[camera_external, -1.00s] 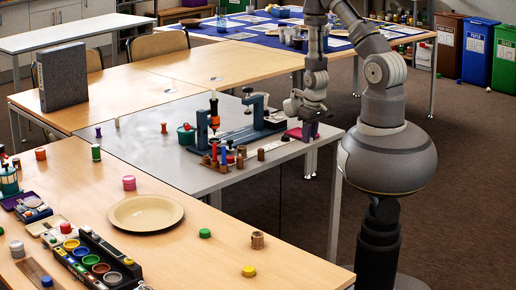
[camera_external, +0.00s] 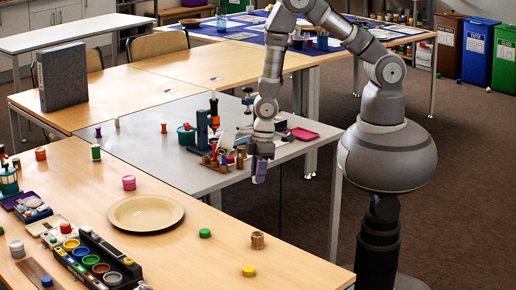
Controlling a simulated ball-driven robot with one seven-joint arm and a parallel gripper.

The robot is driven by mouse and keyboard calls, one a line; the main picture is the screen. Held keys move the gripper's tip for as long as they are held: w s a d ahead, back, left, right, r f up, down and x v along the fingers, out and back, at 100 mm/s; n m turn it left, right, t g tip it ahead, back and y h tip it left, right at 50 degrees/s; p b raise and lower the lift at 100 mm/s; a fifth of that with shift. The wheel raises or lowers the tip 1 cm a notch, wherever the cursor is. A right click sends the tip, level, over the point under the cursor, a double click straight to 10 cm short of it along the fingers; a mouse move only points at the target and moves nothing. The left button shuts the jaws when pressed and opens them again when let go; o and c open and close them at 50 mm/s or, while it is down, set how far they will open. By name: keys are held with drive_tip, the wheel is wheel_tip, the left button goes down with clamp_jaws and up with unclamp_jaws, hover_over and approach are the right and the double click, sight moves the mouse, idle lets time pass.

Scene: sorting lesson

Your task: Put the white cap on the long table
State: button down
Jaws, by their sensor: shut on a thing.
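My gripper (camera_external: 260,175) points down at the front edge of the grey table (camera_external: 180,172), right of the wooden block of coloured pegs. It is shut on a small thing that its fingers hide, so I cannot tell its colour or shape. I cannot make out a white cap for certain anywhere. A long light-wood table (camera_external: 195,247) fills the foreground, to the left of and nearer the camera than my gripper.
The long table bears a beige plate (camera_external: 146,213), a green cap (camera_external: 205,233), a yellow cap (camera_external: 249,271), a pink stack (camera_external: 129,183) and a paint tray (camera_external: 97,262). Bare wood lies around the green cap. A blue stand (camera_external: 203,130) and a magenta tray (camera_external: 304,134) are on the grey table.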

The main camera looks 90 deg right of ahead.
drive_tip(key=s+a+n, duration=0.3)
drive_tip(key=a, duration=0.8)
drive_tip(key=s+a+n, duration=0.3)
drive_tip(key=a+n, duration=0.1)
drive_tip(key=a, duration=0.6)
drive_tip(key=b, duration=0.4)
hover_over(233, 249)
drive_tip(key=shift+s+d+f+g+y, duration=0.2)
drive_tip(key=shift+d+f+g+y, duration=0.15)
drive_tip(key=shift+f, duration=0.3)
drive_tip(key=shift+w+f+b, duration=0.1)
drive_tip(key=shift+f+b, duration=0.75)
drive_tip(key=shift+f, duration=0.8)
drive_tip(key=shift+f, duration=0.2)
drive_tip(key=c, duration=0.9)
unclamp_jaws()
drive_tip(key=shift+r, duration=0.1)
